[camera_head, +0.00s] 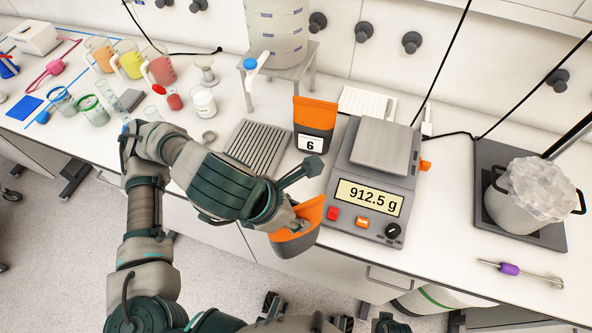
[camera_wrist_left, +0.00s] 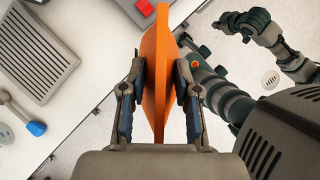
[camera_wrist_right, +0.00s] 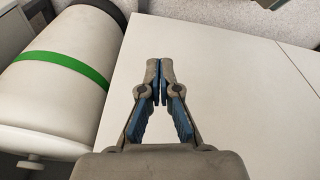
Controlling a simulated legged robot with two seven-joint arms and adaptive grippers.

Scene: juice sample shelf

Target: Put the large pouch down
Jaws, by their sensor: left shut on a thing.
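My left gripper (camera_wrist_left: 160,78) is shut on an orange and dark grey pouch (camera_head: 296,241), gripping it between both fingers. The pouch is in front of the counter's front edge, left of the scale's front; it shows edge-on in the left wrist view (camera_wrist_left: 156,50). A second orange and dark grey pouch (camera_head: 315,122), labelled 6, stands upright on the counter behind it, beside the scale. The scale (camera_head: 372,190) has a bare metal pan and reads 912.5 g. My right gripper (camera_wrist_right: 160,88) has its fingertips together with nothing between them, low in front of a white cabinet face.
A grey ribbed drain tray (camera_head: 258,146) lies left of the standing pouch. A white pot (camera_head: 512,205) with a crumpled bag is at the right, with a purple-handled tool (camera_head: 510,269) in front. Jugs and beakers fill the left counter. A white cylinder with a green band (camera_wrist_right: 60,75) is beside my right gripper.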

